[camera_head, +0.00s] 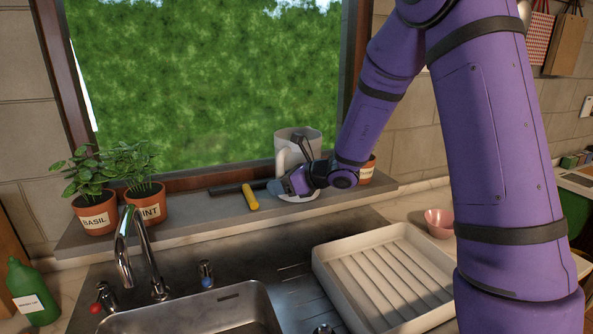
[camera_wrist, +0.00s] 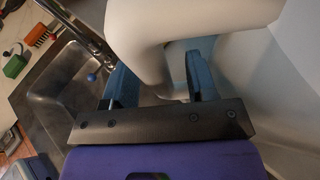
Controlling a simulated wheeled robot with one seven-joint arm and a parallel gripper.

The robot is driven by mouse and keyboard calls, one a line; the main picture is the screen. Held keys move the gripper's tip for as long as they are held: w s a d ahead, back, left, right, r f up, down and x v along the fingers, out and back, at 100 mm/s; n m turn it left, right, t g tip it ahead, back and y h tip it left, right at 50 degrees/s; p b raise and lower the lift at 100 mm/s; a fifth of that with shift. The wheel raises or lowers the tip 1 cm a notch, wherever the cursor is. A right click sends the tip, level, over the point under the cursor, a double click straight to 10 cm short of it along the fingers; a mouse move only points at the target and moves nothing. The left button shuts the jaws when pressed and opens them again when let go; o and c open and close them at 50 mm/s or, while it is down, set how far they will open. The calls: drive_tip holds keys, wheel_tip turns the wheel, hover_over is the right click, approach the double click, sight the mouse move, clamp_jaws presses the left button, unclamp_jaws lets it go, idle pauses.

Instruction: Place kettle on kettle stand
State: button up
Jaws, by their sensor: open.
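The kettle (camera_head: 289,138), pale and grey-white, stands upright on the stone windowsill, with its looped handle on the left side. My gripper (camera_head: 284,186) is at the low part of the handle, partly hiding the kettle's lower body. In the wrist view the pale handle (camera_wrist: 140,32) comes down between the two blue fingers of my gripper (camera_wrist: 160,82), which are apart on either side of it. I cannot tell whether either finger touches it. I cannot clearly make out a kettle stand; the kettle's underside is largely hidden.
A squeegee-like tool with a yellow handle (camera_head: 250,197) lies left of the kettle. Basil (camera_head: 94,218) and mint (camera_head: 146,204) pots stand farther left, and another pot (camera_head: 367,172) right. Below are the tap (camera_head: 128,240), sink (camera_head: 215,312), white drying tray (camera_head: 330,268) and pink bowl (camera_head: 439,222).

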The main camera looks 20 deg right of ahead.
clamp_jaws()
drive_tip(key=shift+r, duration=0.2)
